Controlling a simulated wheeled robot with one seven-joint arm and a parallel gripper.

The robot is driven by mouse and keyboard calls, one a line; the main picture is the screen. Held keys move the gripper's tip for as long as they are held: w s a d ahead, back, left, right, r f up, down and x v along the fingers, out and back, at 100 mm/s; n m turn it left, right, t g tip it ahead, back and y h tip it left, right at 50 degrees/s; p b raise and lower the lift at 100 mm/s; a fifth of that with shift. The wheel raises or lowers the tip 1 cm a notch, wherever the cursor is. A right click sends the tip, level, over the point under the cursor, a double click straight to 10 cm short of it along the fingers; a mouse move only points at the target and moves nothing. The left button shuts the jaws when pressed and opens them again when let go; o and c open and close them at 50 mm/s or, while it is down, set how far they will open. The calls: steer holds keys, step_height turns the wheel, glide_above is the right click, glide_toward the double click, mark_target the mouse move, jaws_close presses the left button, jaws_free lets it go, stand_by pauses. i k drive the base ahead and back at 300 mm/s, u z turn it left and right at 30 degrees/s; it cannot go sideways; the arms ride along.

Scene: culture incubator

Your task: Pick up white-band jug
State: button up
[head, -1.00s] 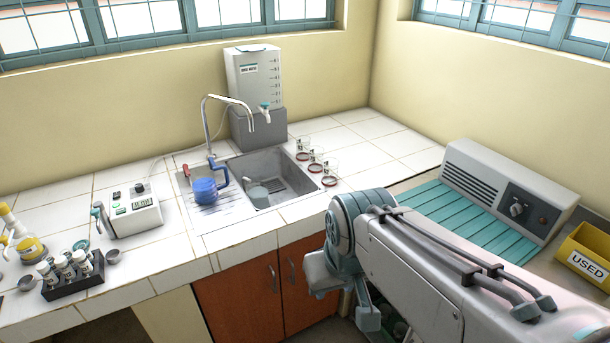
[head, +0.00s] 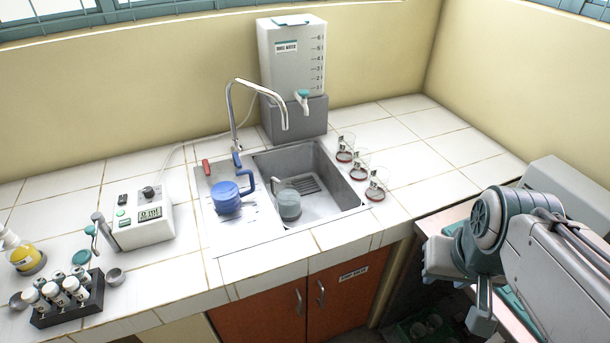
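A small jug (head: 288,204) with greyish-teal contents and a pale handle stands in the left part of the sink basin. No white band can be made out on it at this size. A blue jug (head: 227,198) with a blue handle stands on the drainboard left of the basin. My arm reaches in from the lower right, and its end (head: 460,290) hangs beyond the counter's front edge, well right of and apart from both jugs. I cannot make out its fingers clearly or whether they are open.
The sink (head: 345,207) has a tall faucet (head: 234,115) behind it. A white water tank (head: 291,55) stands at the back. Several red-rimmed glasses (head: 360,170) line the sink's right side. A meter box (head: 143,218) and a vial rack (head: 68,305) are at left. Counter tiles at right are clear.

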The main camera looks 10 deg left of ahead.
mark_target(284, 195)
steer(key=u, duration=0.45)
steer(key=i, duration=0.9)
steer(key=u, duration=0.7)
